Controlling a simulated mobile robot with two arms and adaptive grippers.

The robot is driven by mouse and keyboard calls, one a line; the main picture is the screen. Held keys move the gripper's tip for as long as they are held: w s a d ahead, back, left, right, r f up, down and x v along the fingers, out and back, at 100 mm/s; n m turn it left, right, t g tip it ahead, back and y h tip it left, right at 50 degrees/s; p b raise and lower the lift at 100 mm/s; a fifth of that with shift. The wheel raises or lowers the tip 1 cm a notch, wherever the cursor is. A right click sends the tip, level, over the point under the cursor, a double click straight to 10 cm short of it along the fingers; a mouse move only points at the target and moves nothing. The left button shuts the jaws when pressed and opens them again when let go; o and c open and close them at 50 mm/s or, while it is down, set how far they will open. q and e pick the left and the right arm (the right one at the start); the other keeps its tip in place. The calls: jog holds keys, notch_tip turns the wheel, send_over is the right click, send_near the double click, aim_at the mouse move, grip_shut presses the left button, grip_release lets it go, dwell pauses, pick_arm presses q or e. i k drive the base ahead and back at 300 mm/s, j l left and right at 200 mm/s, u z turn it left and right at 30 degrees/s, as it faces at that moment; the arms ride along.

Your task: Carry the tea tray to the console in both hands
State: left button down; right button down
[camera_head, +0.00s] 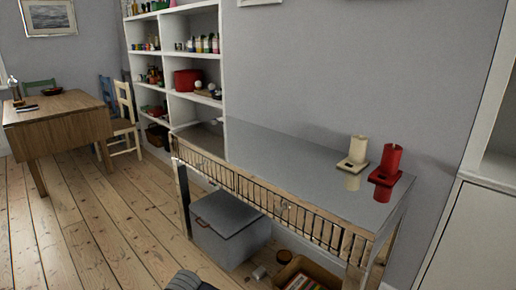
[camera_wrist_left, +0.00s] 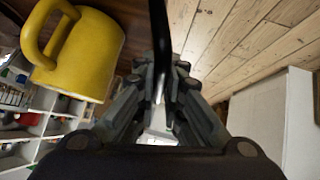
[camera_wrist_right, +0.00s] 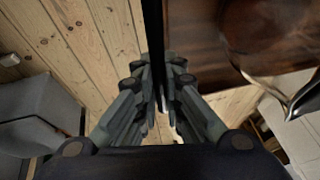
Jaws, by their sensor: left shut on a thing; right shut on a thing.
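The console (camera_head: 290,165) stands against the grey wall in the head view, with a grey top and a barred front edge. The tray is out of the head view. In the left wrist view my left gripper (camera_wrist_left: 161,95) is shut on the dark rim of the tray (camera_wrist_left: 158,35). A yellow mug (camera_wrist_left: 85,55) is on the tray side of that rim. In the right wrist view my right gripper (camera_wrist_right: 157,90) is shut on the rim of the brown tray (camera_wrist_right: 190,45). A shiny, curved metal thing (camera_wrist_right: 285,88), partly cut off, shows beside it.
A grey box (camera_head: 228,225) and an open crate (camera_head: 303,276) are beneath. White shelves (camera_head: 178,65) and a wooden table (camera_head: 60,120) stand left.

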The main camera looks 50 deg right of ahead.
aim_at(281, 154)
jog(key=i, duration=1.75)
jog(key=i+j+z, duration=0.1)
jog(key=i+z, duration=0.2)
jog(key=i, duration=0.25)
jog(key=z, duration=1.9)
